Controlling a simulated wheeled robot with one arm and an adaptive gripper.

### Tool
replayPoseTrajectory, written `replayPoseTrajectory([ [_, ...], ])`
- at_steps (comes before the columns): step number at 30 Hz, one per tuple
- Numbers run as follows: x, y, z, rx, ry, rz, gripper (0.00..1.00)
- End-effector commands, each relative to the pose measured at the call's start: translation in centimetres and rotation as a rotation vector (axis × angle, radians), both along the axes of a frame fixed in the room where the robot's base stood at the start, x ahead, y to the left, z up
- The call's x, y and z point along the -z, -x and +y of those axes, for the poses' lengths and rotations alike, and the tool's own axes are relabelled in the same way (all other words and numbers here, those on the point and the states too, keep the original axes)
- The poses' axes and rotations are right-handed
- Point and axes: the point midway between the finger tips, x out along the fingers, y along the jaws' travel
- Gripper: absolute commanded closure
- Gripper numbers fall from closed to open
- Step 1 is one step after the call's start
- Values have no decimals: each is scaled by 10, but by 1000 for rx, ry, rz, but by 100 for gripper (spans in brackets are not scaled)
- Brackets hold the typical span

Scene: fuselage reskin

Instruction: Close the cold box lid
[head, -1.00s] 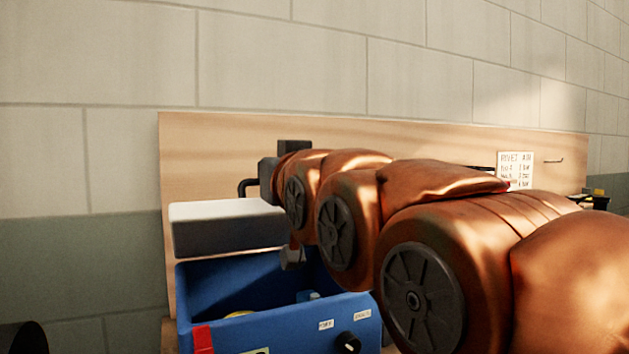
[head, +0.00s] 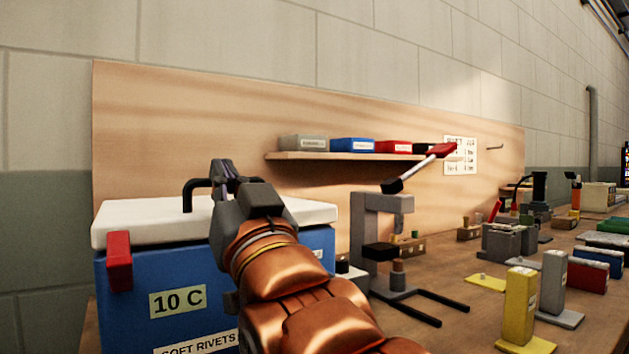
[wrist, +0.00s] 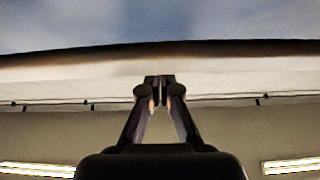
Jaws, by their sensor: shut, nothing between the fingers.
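The white cold box lid (head: 145,222) lies flat over the blue cold box (head: 125,310) at the left in the head view. No gap shows between them along the visible front edge. A black handle (head: 188,195) stands up from the lid, and a red latch (head: 119,262) hangs at its front left corner. My gripper (head: 228,168) is over the lid, just right of the handle, shut and empty. I cannot tell whether it touches the lid or handle. My arm hides part of the box front. The wrist view shows the gripper fingers (wrist: 159,90) together before a pale surface.
A wooden backboard with a shelf (head: 340,156) of small boxes stands behind. A grey press (head: 375,235) with a red-ended lever stands right of the box. Yellow and grey blocks (head: 520,305) and other tools crowd the bench further right.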

Motion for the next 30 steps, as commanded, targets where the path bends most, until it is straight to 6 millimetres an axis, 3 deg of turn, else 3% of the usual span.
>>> replayPoseTrajectory([
  [21, 8, 5, 5, -13, -15, -17, 100],
  [30, -13, -9, -6, 20, 21, 29, 100],
])
